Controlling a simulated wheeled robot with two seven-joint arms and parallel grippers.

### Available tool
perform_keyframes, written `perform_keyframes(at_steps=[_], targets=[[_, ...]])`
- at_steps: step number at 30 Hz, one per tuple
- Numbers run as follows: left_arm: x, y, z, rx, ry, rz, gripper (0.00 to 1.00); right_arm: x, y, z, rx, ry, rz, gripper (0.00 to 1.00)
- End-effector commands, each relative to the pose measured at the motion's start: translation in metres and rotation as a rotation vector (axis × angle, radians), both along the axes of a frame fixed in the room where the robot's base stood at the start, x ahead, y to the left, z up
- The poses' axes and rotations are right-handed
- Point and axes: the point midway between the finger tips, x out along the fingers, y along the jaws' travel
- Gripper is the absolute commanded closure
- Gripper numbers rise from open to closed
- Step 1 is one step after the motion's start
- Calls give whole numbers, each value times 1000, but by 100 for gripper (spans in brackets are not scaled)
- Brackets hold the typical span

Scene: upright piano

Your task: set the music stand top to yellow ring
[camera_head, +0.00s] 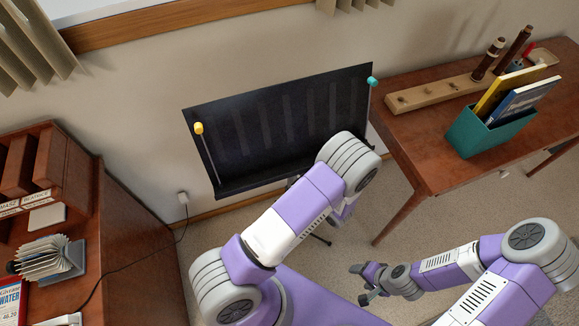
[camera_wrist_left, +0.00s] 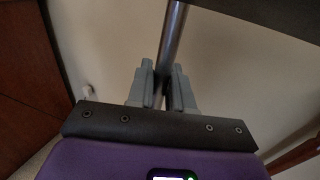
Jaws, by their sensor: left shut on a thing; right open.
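The music stand top (camera_head: 275,125) is a wide black panel with vertical slots and a lower ledge, tilted in front of the wall in the head view. A rod with a yellow knob (camera_head: 198,128) is at its left and one with a teal knob (camera_head: 372,81) at its right. In the left wrist view my left gripper (camera_wrist_left: 164,85) is shut on the grey metal stand pole (camera_wrist_left: 173,40), below a dark panel edge (camera_wrist_left: 270,15). In the head view my left arm hides that gripper and most of the pole. I see no yellow ring. My right gripper (camera_head: 359,284) is open and empty, low at the right.
A wooden table (camera_head: 420,140) at the right carries a wooden block with instrument pieces (camera_head: 440,93) and a teal box (camera_head: 480,135) of books. A wooden cabinet (camera_head: 130,245) with cards stands at the left. A black cable (camera_head: 140,255) runs from the wall socket.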

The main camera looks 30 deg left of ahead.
Motion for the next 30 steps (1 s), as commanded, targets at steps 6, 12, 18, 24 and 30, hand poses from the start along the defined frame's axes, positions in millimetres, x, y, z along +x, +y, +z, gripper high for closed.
perform_keyframes(at_steps=[6, 12, 18, 24, 30], targets=[[1, 0, 62, 10, -11, 0, 100, 0, 0, 47, 0, 0, 0, 36], [2, 0, 103, 12, -10, -1, 100, 0, 0, 79, 0, -1, 0, 36], [2, 0, 130, 12, -11, -1, 100, 0, 0, 99, 0, 0, 0, 36], [2, 0, 141, 12, -11, 0, 100, 0, 0, 107, 0, 0, 0, 36], [2, 1, 141, 11, -10, 0, 100, 0, 0, 107, 0, 0, 0, 36]])
